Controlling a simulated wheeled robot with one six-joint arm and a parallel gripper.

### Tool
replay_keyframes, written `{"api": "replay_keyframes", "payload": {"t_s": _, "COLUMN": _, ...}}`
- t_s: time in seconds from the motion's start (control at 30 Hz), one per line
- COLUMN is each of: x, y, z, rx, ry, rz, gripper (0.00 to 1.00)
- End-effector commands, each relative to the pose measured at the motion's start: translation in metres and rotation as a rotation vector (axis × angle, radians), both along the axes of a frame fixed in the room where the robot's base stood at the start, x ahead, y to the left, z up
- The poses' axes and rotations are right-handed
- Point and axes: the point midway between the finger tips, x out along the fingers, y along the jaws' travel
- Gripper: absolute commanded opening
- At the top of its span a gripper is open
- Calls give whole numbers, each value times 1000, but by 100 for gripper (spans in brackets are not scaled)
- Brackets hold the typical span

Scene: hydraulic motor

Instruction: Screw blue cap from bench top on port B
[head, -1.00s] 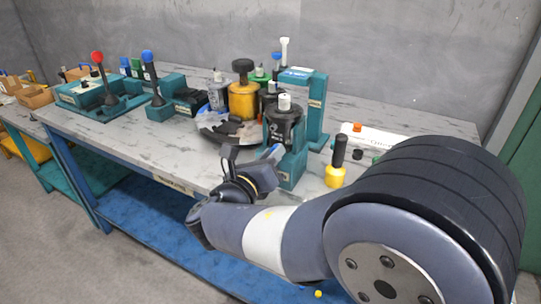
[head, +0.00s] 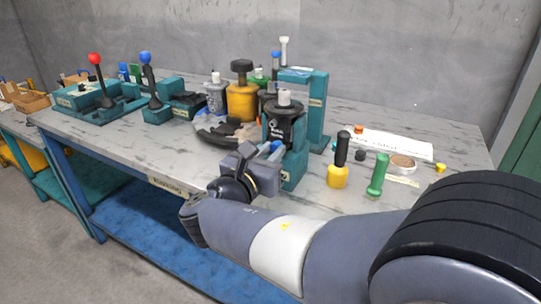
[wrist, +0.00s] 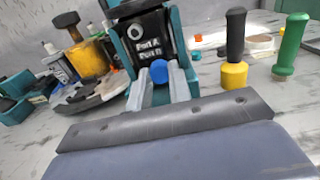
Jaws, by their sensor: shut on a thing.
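The blue cap (wrist: 159,71) is between the fingertips of my gripper (wrist: 161,79) in the wrist view. My gripper is shut on it. The black motor (wrist: 146,36) stands in a teal holder (wrist: 117,50) straight ahead, with white "Port A" and "Port B" labels. The cap is just beside and below the "Port B" label; the port opening is hidden, and I cannot tell whether the cap touches it. In the head view my gripper (head: 268,150) is at the front of the motor (head: 284,124), above the bench's front edge.
The bench (head: 120,138) holds a yellow-based black-handled tool (head: 339,166) and a green-handled tool (head: 378,174) to the right. A yellow canister (head: 242,100) and a dark curved part (head: 220,132) stand left of the motor. A teal frame (head: 317,112) rises behind it.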

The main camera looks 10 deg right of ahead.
Motion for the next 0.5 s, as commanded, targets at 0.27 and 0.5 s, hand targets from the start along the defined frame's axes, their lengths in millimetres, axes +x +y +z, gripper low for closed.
{"api": "replay_keyframes", "payload": {"t_s": 0.27, "x": 0, "y": 0, "z": -2, "rx": 40, "ry": -28, "rz": -1, "gripper": 0}}
{"api": "replay_keyframes", "payload": {"t_s": 0.5, "x": 0, "y": -1, "z": -2, "rx": 143, "ry": -94, "rz": -1, "gripper": 0}}
